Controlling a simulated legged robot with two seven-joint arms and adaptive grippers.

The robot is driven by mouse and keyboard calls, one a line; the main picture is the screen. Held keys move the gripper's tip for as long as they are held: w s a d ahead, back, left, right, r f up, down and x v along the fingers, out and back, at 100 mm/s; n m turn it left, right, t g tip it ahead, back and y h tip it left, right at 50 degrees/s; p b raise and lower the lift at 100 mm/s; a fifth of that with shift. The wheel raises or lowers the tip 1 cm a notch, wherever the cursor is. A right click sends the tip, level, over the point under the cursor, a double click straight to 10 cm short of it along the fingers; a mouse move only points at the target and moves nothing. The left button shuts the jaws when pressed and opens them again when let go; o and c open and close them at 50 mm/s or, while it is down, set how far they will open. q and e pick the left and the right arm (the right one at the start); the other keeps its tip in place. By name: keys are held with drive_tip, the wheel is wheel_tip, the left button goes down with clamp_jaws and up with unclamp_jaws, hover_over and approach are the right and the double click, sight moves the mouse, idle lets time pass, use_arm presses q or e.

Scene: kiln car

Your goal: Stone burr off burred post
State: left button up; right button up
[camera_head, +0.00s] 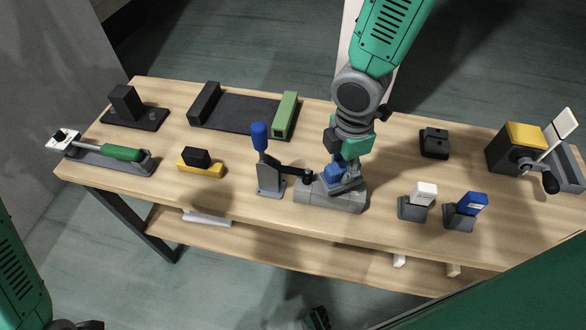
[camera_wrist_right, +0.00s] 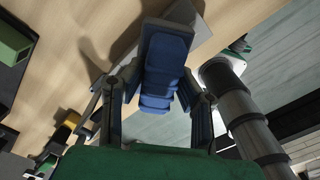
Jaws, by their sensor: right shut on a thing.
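My right gripper (camera_head: 345,160) reaches down from above in the head view and is shut on a blue block (camera_head: 338,175). In the right wrist view, the ridged blue block (camera_wrist_right: 165,75) sits between the two fingers of my right gripper (camera_wrist_right: 155,92). Below it in the head view lies a long grey piece (camera_head: 345,201), which may be the post. The blue block is at or just above its top; I cannot tell if they touch. No burr can be made out. A clamp with a blue handle (camera_head: 260,136) stands left of the grey piece, its dark arm reaching over that end. My left gripper is not clearly in view.
White-topped (camera_head: 423,192) and blue-topped (camera_head: 472,203) pieces stand in grey holders to the right. A yellow-topped crank box (camera_head: 526,136) is at the far right. A dark tray (camera_head: 243,113), yellow-black block (camera_head: 199,163) and green-handled tool (camera_head: 122,152) are left. The wooden table's (camera_head: 235,211) front edge is near.

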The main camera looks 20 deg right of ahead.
drive_tip(key=shift+d+f, duration=0.1)
drive_tip(key=shift+d, duration=0.4)
drive_tip(key=shift+a, duration=0.95)
drive_tip(key=shift+d+f, duration=0.1)
drive_tip(key=shift+d, duration=0.15)
drive_tip(key=shift+d+f, duration=0.25)
drive_tip(key=shift+d, duration=0.3)
drive_tip(key=shift+a+f+b, duration=0.1)
drive_tip(key=shift+a+b, duration=0.2)
drive_tip(key=shift+a, duration=0.4)
drive_tip(key=shift+d+f, duration=0.3)
drive_tip(key=shift+d, duration=0.3)
use_arm(q)
drive_tip(key=shift+d+f, duration=0.35)
drive_tip(key=shift+d, duration=0.05)
use_arm(e)
drive_tip(key=shift+a, duration=0.1)
